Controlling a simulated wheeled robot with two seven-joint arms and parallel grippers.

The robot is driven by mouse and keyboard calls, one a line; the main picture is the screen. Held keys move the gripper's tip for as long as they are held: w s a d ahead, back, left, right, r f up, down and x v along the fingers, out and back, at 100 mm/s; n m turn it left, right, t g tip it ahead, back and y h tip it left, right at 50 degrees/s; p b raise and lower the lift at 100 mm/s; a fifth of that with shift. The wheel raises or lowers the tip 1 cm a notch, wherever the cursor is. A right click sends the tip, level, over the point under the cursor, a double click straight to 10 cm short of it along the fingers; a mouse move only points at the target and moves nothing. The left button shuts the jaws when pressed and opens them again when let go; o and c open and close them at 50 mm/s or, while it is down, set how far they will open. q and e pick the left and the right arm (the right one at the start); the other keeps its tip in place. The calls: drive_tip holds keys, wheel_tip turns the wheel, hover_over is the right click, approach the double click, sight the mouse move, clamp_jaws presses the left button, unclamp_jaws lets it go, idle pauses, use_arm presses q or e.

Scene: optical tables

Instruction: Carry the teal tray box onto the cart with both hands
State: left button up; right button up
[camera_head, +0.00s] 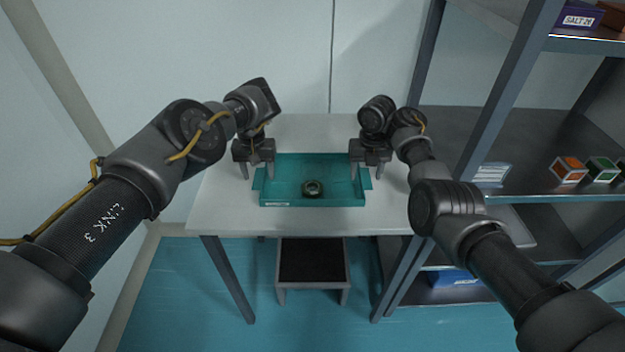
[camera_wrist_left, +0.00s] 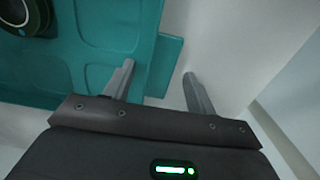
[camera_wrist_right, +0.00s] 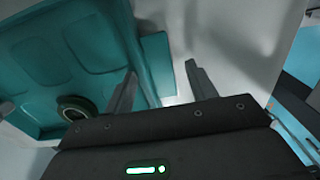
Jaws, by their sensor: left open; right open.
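The teal tray box (camera_head: 290,168) lies flat on a white table and holds a dark round object (camera_head: 312,188). It has a small tab on its left and right ends. My left gripper (camera_head: 257,172) is open above the left end; in the left wrist view the tray's tab (camera_wrist_left: 168,58) shows just beyond and between the fingertips. My right gripper (camera_head: 369,173) is open above the right end; in the right wrist view the other tab (camera_wrist_right: 156,62) shows between and beyond its fingertips. Whether the fingers touch the tabs I cannot tell. I cannot make out a cart.
The white table (camera_head: 220,205) has bare room around the tray. A low dark-topped stool (camera_head: 312,262) stands under it. A grey shelf rack (camera_head: 510,140) stands close on the right, with cubes (camera_head: 568,169) and a labelled box (camera_head: 577,20). A wall is behind the table.

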use_arm(q)
drive_tip(key=shift+f, duration=0.15)
use_arm(e)
drive_tip(key=shift+f, duration=0.15)
use_arm(q)
drive_tip(key=c, duration=1.2)
use_arm(e)
drive_tip(key=c, duration=1.2)
